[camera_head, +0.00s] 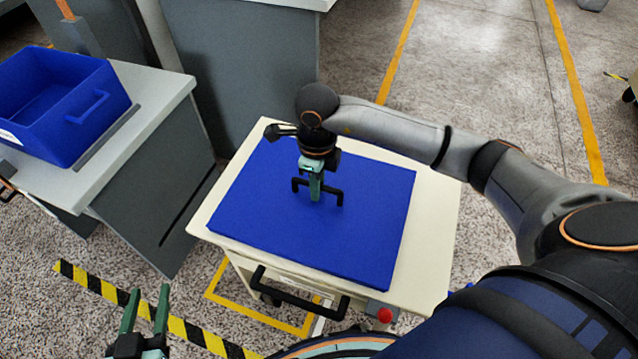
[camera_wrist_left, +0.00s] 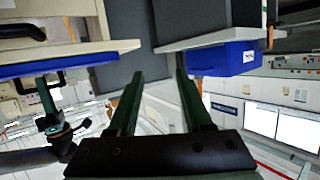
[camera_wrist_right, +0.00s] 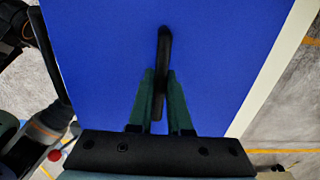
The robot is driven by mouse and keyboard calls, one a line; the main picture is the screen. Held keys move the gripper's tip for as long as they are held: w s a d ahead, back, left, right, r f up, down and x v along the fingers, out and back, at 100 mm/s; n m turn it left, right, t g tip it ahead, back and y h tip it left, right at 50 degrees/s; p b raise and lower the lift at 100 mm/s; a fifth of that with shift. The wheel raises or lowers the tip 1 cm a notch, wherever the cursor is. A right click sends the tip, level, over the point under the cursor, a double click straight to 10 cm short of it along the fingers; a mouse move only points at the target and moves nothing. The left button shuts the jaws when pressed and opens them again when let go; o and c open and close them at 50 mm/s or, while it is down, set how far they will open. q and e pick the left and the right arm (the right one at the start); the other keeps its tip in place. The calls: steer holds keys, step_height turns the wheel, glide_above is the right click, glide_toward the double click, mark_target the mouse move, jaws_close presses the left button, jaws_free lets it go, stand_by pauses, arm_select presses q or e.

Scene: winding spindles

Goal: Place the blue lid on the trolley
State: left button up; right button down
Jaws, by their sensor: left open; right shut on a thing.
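The blue lid (camera_head: 270,215) is a flat rectangle with a black handle (camera_head: 335,197) at its middle. It lies over the cream top of the trolley (camera_head: 437,225), turned slightly to it; I cannot tell whether it fully rests there. My right gripper (camera_head: 316,192) is shut on the handle, and in the right wrist view the handle (camera_wrist_right: 163,55) stands between the fingers (camera_wrist_right: 160,105) above the blue lid (camera_wrist_right: 100,60). My left gripper (camera_head: 147,305) is open and empty at the lower left, apart from the trolley. Its fingers (camera_wrist_left: 155,95) also show in the left wrist view.
A blue crate (camera_head: 75,115) sits open on a grey-topped cabinet (camera_head: 160,88) at the left. Another grey cabinet (camera_head: 245,65) stands behind the trolley. The trolley has a black push handle (camera_head: 300,300) and a red button (camera_head: 385,314) in front. Floor is free at the right.

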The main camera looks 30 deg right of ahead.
arm_select(q)
steer(key=shift+w+r, duration=0.1)
steer(key=shift+r, duration=0.15)
arm_select(e)
steer(key=shift+f, duration=0.1)
steer(key=c, duration=0.8)
jaws_free()
steer(key=shift+c, duration=0.2)
arm_select(q)
steer(key=shift+w+r, duration=0.1)
steer(key=shift+r, duration=0.15)
